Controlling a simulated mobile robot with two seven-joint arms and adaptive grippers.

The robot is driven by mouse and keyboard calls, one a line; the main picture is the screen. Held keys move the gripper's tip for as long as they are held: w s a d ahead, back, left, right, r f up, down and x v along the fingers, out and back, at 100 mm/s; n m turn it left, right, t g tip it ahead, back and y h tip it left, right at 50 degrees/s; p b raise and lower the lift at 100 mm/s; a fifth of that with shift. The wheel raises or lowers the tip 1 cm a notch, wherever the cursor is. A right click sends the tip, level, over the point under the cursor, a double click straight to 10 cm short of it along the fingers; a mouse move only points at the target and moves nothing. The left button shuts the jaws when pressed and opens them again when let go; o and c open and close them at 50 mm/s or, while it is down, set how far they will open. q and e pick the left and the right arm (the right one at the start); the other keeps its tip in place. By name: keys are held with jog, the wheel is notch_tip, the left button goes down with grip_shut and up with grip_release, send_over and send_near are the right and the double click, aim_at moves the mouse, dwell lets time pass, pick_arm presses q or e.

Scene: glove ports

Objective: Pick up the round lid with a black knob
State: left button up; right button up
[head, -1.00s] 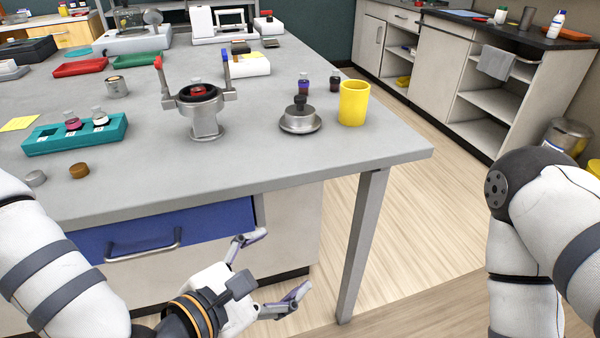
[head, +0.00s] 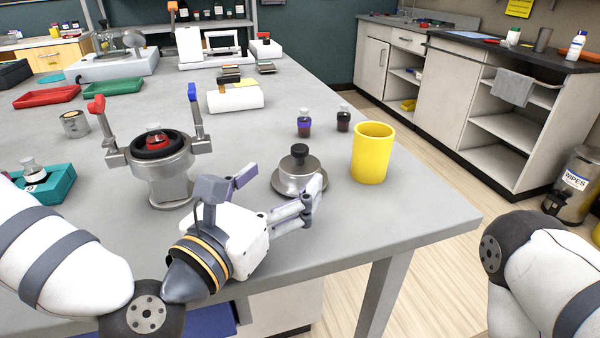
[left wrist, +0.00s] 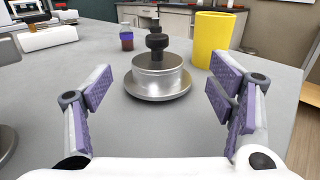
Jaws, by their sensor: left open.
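The round metal lid with a black knob (head: 299,174) sits on the grey table near its right front. It also shows in the left wrist view (left wrist: 158,80), straight ahead between the fingers, with its knob upright. My left gripper (head: 277,194) is open and empty just above the table. Its fingers point at the lid, with the lid a little beyond the fingertips in the left wrist view (left wrist: 164,92). One finger covers part of the lid's rim in the head view. My right gripper is out of view.
A yellow cup (head: 370,153) stands close to the right of the lid. Two small dark bottles (head: 304,123) (head: 343,119) stand behind it. A metal pot with red and blue clamp arms (head: 160,170) stands to the left. The table's right edge (head: 440,190) is near.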

aim_at(295, 156)
pick_arm(q)
jog(key=x, duration=0.4)
jog(key=r+x, duration=0.1)
jog(key=x, duration=0.2)
jog(key=shift+w+a+r+p, duration=0.1)
jog(key=shift+w+a+p, duration=0.05)
jog(key=shift+p, duration=0.2)
jog(key=c, duration=1.7)
